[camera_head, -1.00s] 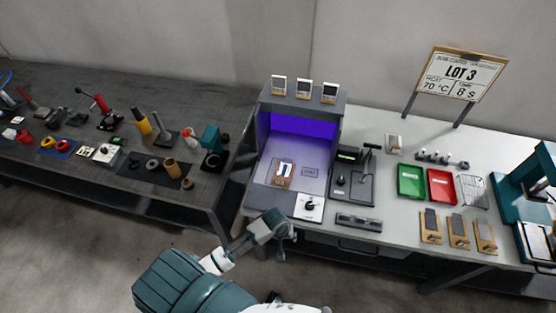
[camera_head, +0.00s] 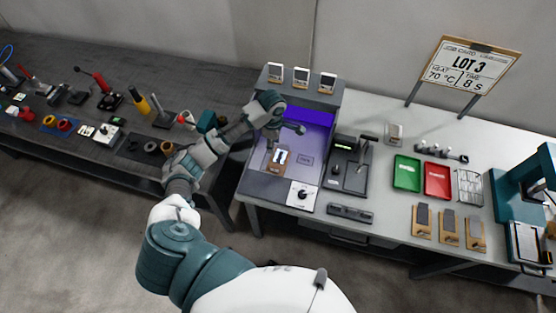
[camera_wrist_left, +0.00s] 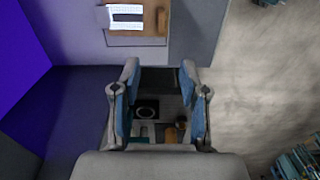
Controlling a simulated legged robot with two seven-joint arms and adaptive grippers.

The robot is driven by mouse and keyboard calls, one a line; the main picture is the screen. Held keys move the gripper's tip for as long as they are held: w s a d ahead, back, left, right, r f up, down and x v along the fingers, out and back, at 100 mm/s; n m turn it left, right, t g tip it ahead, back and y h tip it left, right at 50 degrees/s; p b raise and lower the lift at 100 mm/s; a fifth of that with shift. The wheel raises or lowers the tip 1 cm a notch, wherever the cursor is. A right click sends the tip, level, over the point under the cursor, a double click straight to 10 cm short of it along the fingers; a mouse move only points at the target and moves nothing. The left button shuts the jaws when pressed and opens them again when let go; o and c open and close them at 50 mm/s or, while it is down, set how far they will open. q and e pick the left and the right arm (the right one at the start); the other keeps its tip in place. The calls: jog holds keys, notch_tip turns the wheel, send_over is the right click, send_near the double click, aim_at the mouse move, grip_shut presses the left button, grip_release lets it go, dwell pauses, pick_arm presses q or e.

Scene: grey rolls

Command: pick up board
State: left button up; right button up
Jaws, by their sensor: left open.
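A small board (camera_head: 280,157), white with a dark middle, lies on a brown holder (camera_head: 270,167) on the floor of the purple-lit booth (camera_head: 310,142). In the left wrist view the board (camera_wrist_left: 126,14) and its holder (camera_wrist_left: 150,28) show at the top edge, beyond my fingers. My right gripper is out of view.
A white square with a dark knob (camera_head: 302,194) sits at the booth's front right. A black device (camera_head: 348,165), a green tray (camera_head: 407,173) and a red tray (camera_head: 437,180) stand to the right. Several brown blocks with dark tops (camera_head: 448,228) line the front. A dark table stands left.

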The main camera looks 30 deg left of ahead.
pick_arm(q)
send_near(274, 166)
notch_tip(274, 166, down, 5)
jog(key=shift+a+f, duration=0.15)
jog(key=shift+f, duration=0.05)
jog(key=f, duration=0.5)
jog(key=shift+d, duration=0.2)
jog(key=shift+a, duration=0.1)
grip_shut()
